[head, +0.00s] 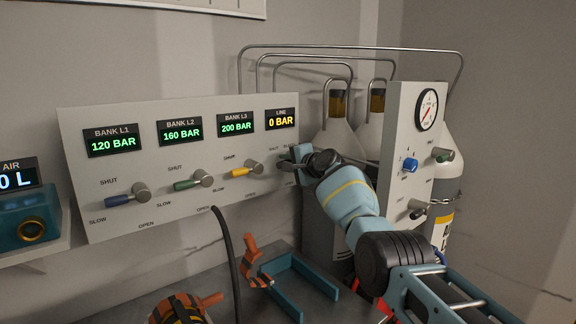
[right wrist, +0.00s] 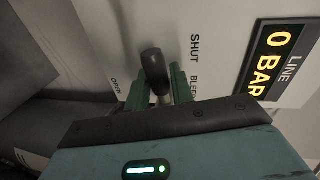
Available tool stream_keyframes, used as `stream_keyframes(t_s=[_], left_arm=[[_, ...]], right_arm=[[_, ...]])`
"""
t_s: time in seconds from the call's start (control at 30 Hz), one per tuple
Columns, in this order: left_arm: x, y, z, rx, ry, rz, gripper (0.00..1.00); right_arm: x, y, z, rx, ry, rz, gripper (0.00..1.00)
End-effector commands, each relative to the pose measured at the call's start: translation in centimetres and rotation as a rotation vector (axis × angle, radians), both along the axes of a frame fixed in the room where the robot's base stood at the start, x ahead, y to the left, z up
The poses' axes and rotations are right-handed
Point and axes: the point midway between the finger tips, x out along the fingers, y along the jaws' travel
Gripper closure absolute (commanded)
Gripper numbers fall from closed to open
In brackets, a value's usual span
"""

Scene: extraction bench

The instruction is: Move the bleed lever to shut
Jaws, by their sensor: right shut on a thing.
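The bleed lever (right wrist: 154,68) has a dark rounded handle and sits on the grey panel (head: 225,185) below the LINE display (head: 281,119). In the right wrist view its handle points up and slightly left, between the printed words OPEN and SHUT. My right gripper (right wrist: 157,88) is shut on the bleed lever, with a green finger on each side of it. In the head view my right gripper (head: 291,160) is at the panel's right end and hides most of the lever. The LINE display reads 0 BAR. My left gripper is not in view.
Blue (head: 128,197), green (head: 194,182) and yellow (head: 247,170) levers sit left of the bleed lever. A gauge panel (head: 395,150) with knobs and gas cylinders (head: 337,135) stand to the right. A black hose (head: 226,250) and a blue bracket (head: 283,292) are below.

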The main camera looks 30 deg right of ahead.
Motion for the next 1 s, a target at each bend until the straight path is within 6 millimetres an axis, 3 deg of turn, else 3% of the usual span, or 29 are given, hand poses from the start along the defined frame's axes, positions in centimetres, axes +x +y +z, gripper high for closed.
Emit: stream_keyframes(t_s=[0.3, 0.8, 0.83, 0.93, 1.0], left_arm=[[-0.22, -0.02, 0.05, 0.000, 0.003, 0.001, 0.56], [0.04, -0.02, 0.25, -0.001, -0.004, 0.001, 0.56], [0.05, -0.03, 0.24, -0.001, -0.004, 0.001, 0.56], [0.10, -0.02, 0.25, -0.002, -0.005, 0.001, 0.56], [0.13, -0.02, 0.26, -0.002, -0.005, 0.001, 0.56]], right_arm=[[0.03, 0.01, 0.55, 0.103, 0.006, 0.001, 1.00], [0.01, -0.08, 0.67, 0.119, 0.005, -0.001, 1.00], [0.01, -0.09, 0.66, 0.119, 0.005, -0.002, 0.73], [0.01, -0.09, 0.65, 0.118, 0.006, -0.002, 0.60], [0.01, -0.10, 0.62, 0.117, 0.006, -0.002, 0.57]])
